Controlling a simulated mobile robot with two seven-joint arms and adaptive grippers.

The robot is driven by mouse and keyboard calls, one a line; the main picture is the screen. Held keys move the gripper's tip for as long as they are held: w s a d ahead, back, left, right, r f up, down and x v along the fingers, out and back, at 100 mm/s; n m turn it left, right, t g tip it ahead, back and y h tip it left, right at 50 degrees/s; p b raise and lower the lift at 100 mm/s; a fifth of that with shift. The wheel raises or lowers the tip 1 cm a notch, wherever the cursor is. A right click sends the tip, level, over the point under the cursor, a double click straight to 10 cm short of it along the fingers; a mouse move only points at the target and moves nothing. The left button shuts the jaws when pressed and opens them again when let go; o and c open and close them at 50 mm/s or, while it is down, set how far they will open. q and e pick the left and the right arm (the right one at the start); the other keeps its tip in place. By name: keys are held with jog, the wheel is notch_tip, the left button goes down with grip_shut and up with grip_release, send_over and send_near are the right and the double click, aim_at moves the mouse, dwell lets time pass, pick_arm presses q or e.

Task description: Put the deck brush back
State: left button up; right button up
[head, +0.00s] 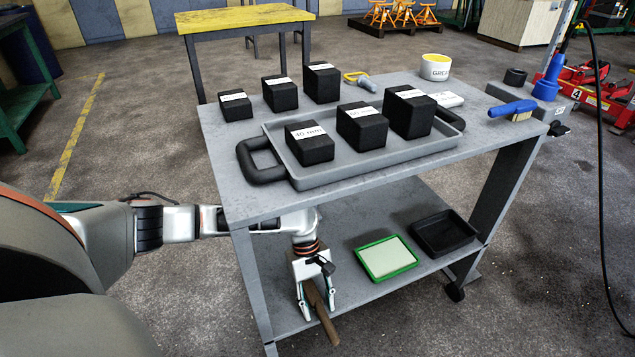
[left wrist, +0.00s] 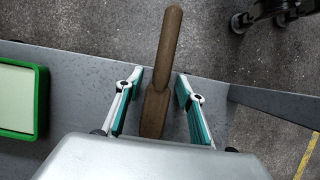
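A brown wooden-handled tool (head: 321,315) lies on the trolley's lower shelf, its handle sticking out past the front edge. It also shows in the left wrist view (left wrist: 165,60). Its other end is hidden by my gripper, so I cannot tell whether it is the deck brush. My left gripper (head: 316,290) is over it; in the left wrist view the open fingers (left wrist: 160,100) stand either side of the handle, with gaps on both sides. A blue-handled brush (head: 512,109) with pale bristles lies at the right of the trolley top. My right gripper is not in view.
A green-rimmed tray (head: 387,258) and a black tray (head: 443,232) sit on the lower shelf, right of my gripper. The top shelf (head: 222,150) above my forearm carries a grey tray (head: 350,168), several black blocks and a white tub (head: 435,67).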

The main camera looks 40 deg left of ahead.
aim_at(320, 302)
pick_arm(q)
jog(key=shift+r, duration=0.1)
jog(key=shift+r, duration=0.3)
jog(key=v, duration=0.1)
jog(key=p+v, duration=0.1)
jog(key=v, duration=0.1)
jog(key=shift+w+a+r+p, duration=0.1)
jog(key=shift+w+r+p, duration=0.25)
jog(key=shift+p+v, duration=0.4)
jog(key=shift+v, duration=0.55)
jog(key=shift+w+a+f, duration=0.15)
jog(key=shift+a+f, duration=0.1)
jog(key=shift+a, duration=0.55)
jog(key=w+a, duration=0.1)
jog(key=a, duration=0.1)
jog(key=w+a, duration=0.1)
jog(key=a, duration=0.2)
jog(key=w+a, duration=0.1)
jog(key=a, duration=0.2)
jog(key=shift+w+a+f+b, duration=0.1)
jog(key=shift+a+f+b, duration=0.05)
jog(key=shift+f+b, duration=0.25)
jog(key=shift+w+a, duration=0.1)
jog(key=shift+a, duration=0.15)
jog(key=shift+w+a+r, duration=0.1)
jog(key=shift+a, duration=0.15)
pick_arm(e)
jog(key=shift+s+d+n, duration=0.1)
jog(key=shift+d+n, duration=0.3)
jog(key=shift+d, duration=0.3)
